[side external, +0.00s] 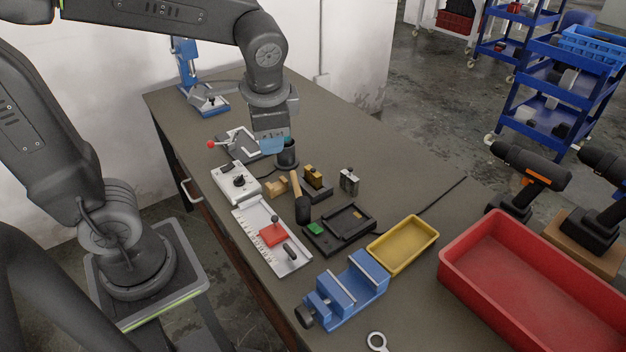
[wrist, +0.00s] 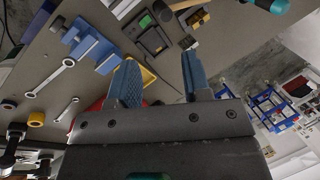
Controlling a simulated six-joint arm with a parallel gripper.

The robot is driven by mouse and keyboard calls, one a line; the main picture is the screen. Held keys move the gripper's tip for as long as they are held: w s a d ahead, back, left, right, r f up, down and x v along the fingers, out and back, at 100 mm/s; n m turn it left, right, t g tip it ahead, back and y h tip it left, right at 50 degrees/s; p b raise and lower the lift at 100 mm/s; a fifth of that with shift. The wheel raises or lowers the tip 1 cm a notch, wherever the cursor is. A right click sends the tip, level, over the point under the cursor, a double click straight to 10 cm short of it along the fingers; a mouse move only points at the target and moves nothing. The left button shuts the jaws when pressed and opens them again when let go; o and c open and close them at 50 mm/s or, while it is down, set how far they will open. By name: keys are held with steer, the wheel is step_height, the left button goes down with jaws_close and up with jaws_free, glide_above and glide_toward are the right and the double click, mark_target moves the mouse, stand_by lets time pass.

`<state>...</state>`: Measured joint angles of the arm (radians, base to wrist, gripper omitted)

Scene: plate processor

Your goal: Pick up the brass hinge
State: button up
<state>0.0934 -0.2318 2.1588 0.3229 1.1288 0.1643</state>
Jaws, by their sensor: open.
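Two brass-coloured pieces show in the side view, and I cannot tell for certain which is the brass hinge. One gold piece (side external: 313,176) sits on a black block in the middle of the bench. A smaller tan-gold piece (side external: 275,187) lies to its left, beside the hammer. My gripper (side external: 272,145) is above the bench, behind these pieces, beside a dark cup (side external: 287,153). In the wrist view my gripper (wrist: 158,62) has its two blue fingers wide apart with nothing held between them.
A hammer (side external: 301,203), a black tray (side external: 339,229), a white plate (side external: 253,225), a white switch box (side external: 236,182) and a metal block (side external: 349,180) crowd the area. A blue vise (side external: 347,289), yellow bin (side external: 403,245) and red bin (side external: 535,270) stand nearer. The bench's back right is clear.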

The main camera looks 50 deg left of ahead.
steer(key=w+a+f+m+g+y, duration=0.1)
steer(key=w+f+m+g+y, duration=0.3)
steer(key=w+f+m+y, duration=1)
steer(key=t, duration=0.2)
glide_toward(313, 169)
steer(key=d, duration=0.4)
steer(key=shift+s+r+n+y, duration=0.15)
steer(key=shift+r+n+y, duration=0.15)
steer(key=shift+y, duration=0.1)
steer(key=shift+a+f, duration=0.15)
steer(key=shift+a, duration=0.15)
steer(key=a, duration=0.7)
steer(key=shift+a, duration=0.35)
steer(key=shift+a+r, duration=0.15)
steer(key=shift+a, duration=1.25)
steer(key=shift+a+r, duration=0.15)
steer(key=shift+a, duration=1.25)
jaws_close()
